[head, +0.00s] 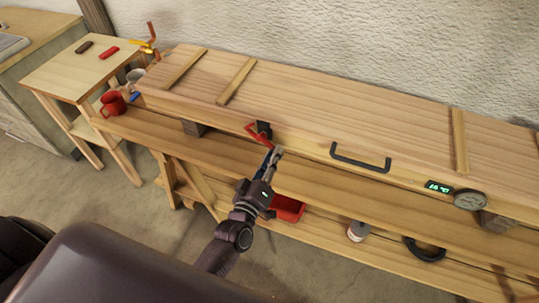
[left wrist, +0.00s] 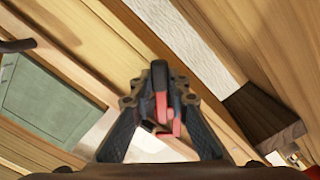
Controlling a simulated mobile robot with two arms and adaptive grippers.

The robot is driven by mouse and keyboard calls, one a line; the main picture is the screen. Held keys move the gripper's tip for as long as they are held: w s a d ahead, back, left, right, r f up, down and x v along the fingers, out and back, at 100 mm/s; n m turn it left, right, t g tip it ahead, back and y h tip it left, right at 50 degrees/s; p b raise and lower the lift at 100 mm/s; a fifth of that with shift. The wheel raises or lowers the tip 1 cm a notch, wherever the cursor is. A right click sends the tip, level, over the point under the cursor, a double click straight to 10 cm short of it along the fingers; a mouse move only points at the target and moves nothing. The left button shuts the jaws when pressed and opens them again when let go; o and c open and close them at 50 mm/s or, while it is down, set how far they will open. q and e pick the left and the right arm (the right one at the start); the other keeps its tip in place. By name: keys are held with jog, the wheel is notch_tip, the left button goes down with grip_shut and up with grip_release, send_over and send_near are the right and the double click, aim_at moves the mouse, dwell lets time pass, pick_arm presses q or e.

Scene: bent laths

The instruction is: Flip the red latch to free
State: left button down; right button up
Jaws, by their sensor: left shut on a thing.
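The red latch (head: 259,136) sits on the front face of the long wooden chest (head: 330,110), with a black mount (head: 264,128) beside it. Its red handle slants down to the right, towards my left gripper (head: 275,153). My left gripper reaches up to the chest front and is shut on the red latch's end. In the left wrist view, the red latch (left wrist: 162,106) shows between the two dark fingers of the left gripper (left wrist: 160,100), with a black part above it. The fingers hide some of the handle. My right gripper is not in view.
A red bin (head: 287,208) stands on the lower shelf.

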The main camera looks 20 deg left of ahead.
pick_arm(q)
jog(key=r+n, duration=0.1)
jog(key=n, duration=0.1)
jog(key=d+r+n+p, duration=0.1)
jog(key=n, duration=0.1)
jog(key=shift+d, duration=0.1)
jog(key=shift+d+r+n, duration=0.1)
jog(key=shift+r+n, duration=0.15)
jog(key=shift+n, duration=0.4)
jog(key=shift+d+r+n, duration=0.1)
jog(key=shift+r+n, duration=0.1)
jog(key=shift+n, duration=0.45)
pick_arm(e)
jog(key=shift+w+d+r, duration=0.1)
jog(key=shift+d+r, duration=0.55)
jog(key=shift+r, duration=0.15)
pick_arm(q)
jog(key=c, duration=1.8)
grip_release()
jog(key=shift+c, duration=0.2)
jog(key=shift+s, duration=0.25)
jog(key=s, duration=1.1)
jog(key=shift+s+a, duration=0.25)
jog(key=shift+s, duration=0.05)
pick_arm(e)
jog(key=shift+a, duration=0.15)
